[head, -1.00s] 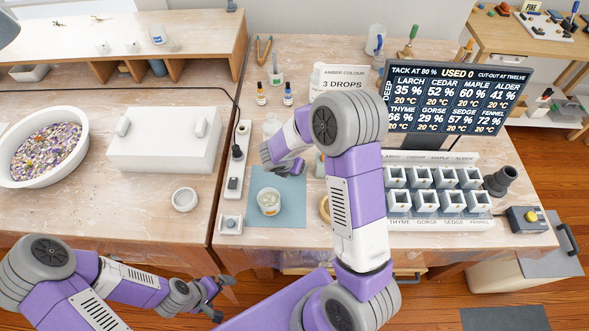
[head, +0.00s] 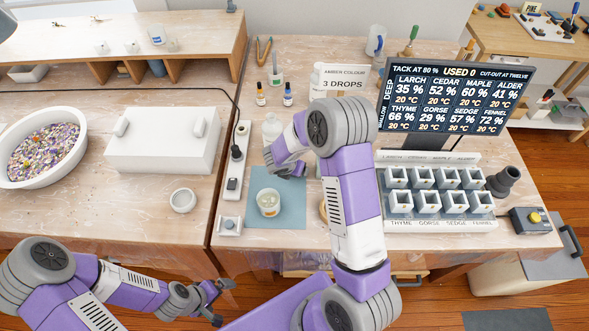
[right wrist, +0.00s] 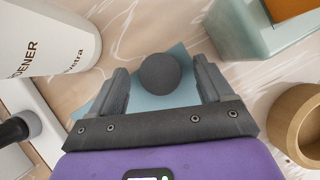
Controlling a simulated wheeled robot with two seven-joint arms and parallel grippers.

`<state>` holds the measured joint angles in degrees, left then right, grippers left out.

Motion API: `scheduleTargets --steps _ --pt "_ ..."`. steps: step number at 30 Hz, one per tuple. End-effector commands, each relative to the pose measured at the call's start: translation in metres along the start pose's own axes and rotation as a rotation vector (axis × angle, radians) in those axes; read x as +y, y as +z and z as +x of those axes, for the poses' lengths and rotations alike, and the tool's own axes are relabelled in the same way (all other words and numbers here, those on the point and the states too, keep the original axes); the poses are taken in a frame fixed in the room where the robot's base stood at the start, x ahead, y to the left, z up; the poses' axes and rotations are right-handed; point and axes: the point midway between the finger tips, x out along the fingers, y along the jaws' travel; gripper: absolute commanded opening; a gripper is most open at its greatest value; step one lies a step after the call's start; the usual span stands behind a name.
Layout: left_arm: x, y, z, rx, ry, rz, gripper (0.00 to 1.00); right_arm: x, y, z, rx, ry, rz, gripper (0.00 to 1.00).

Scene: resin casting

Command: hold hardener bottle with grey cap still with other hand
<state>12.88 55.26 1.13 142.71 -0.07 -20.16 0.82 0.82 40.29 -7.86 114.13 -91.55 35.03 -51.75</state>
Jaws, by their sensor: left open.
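The hardener bottle (right wrist: 45,38) is white with dark lettering, cut off at the upper left of the right wrist view; in the head view a pale bottle (head: 272,126) stands just behind my right gripper. A round dark grey thing (right wrist: 160,74), which looks like a cap seen from above, sits between the fingers of my right gripper (right wrist: 160,88). Gaps show on both sides of it, so the gripper is open. In the head view the right gripper (head: 284,172) is over the back of the blue mat. My left gripper (head: 219,298) is open and empty, low in front of the table edge.
A cup (head: 268,203) stands on the blue mat (head: 292,215). A power strip (head: 237,160) lies left of it. Mould racks (head: 437,211) and a display (head: 455,100) stand right.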

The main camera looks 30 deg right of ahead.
Motion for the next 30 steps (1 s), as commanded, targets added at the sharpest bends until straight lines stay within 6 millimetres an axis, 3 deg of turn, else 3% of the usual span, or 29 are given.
scheduleTargets --steps 1,11,20,30 --pt "0.000 0.000 0.000 0.000 0.000 0.000 1.00 0.000 0.000 0.000 0.000 0.000 0.000 0.73" --pt "0.000 0.000 0.000 0.000 0.000 0.000 1.00 0.000 0.000 0.000 0.000 0.000 0.000 0.25" --pt "0.001 0.000 -0.002 0.000 0.000 0.000 1.00 0.000 0.002 -0.004 0.000 0.000 0.001 0.24" --pt "0.010 0.001 -0.027 0.000 0.000 0.000 1.00 0.001 0.035 -0.060 -0.002 0.003 0.002 0.24"
